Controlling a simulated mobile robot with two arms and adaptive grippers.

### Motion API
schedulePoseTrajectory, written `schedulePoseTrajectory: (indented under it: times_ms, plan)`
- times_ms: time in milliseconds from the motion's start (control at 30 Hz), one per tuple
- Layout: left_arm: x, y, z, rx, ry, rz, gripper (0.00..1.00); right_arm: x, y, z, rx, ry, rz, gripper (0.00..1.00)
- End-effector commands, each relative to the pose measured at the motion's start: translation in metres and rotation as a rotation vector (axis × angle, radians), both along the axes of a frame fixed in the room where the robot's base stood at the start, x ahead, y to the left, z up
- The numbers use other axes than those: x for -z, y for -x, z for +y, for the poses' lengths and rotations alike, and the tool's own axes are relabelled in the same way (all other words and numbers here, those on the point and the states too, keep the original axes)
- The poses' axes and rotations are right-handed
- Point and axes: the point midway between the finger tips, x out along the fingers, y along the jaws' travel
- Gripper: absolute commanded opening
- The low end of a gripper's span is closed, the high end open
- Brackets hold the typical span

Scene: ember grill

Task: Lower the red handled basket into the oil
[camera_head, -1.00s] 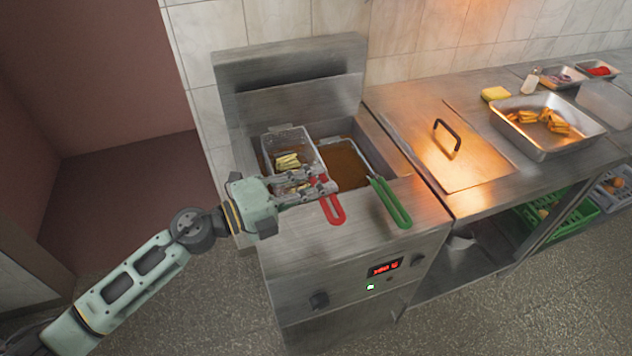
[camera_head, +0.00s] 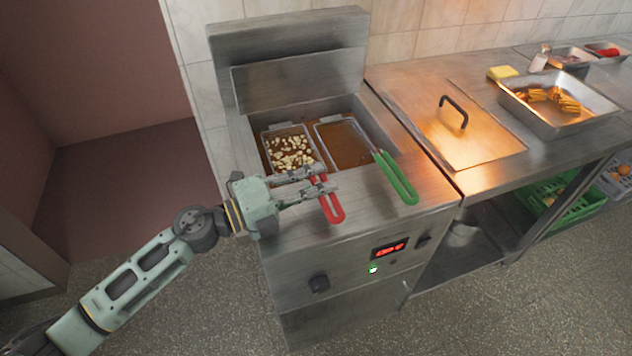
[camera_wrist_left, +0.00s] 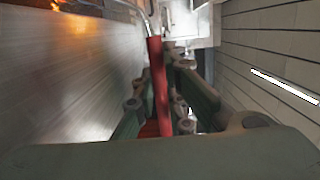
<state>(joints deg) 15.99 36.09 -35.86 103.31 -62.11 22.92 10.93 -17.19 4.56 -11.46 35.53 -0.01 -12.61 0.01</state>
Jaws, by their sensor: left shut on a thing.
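The red handled basket (camera_head: 266,145) sits low in the left side of the fryer well, with pale pieces in bubbling brown oil (camera_head: 292,150) showing inside its rim. Its red handle (camera_head: 334,211) reaches over the fryer's front edge. My left gripper (camera_head: 322,183) is shut on the red handle. In the left wrist view the red handle (camera_wrist_left: 157,85) runs between the fingers. The green handled basket (camera_head: 318,128) sits beside it in the oil, its green handle (camera_head: 397,180) pointing forward. My right gripper is not in view.
The steel fryer (camera_head: 290,240) has a lit red display (camera_head: 389,249) and a green light (camera_head: 373,268). To the right, a counter holds a lid with a black handle (camera_head: 454,110), a tray of fried food (camera_head: 520,105) and a yellow sponge-like block (camera_head: 502,73).

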Motion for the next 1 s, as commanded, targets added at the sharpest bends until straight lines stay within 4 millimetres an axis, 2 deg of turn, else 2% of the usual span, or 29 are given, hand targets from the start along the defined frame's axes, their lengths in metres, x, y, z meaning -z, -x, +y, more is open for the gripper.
schedulePoseTrajectory:
  times_ms: [667, 700, 933, 1000]
  plan:
    - [0.012, 0.000, 0.000, 0.000, 0.000, -0.006, 0.00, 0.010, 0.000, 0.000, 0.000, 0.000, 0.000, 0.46]
    - [0.012, 0.000, 0.000, 0.000, 0.000, -0.006, 0.11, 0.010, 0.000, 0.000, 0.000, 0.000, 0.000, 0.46]
    - [0.012, 0.000, 0.000, 0.000, -0.001, -0.003, 0.32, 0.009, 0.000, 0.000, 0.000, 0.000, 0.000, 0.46]
    - [0.013, 0.000, 0.000, 0.000, 0.000, -0.002, 0.33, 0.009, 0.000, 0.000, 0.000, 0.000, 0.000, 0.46]
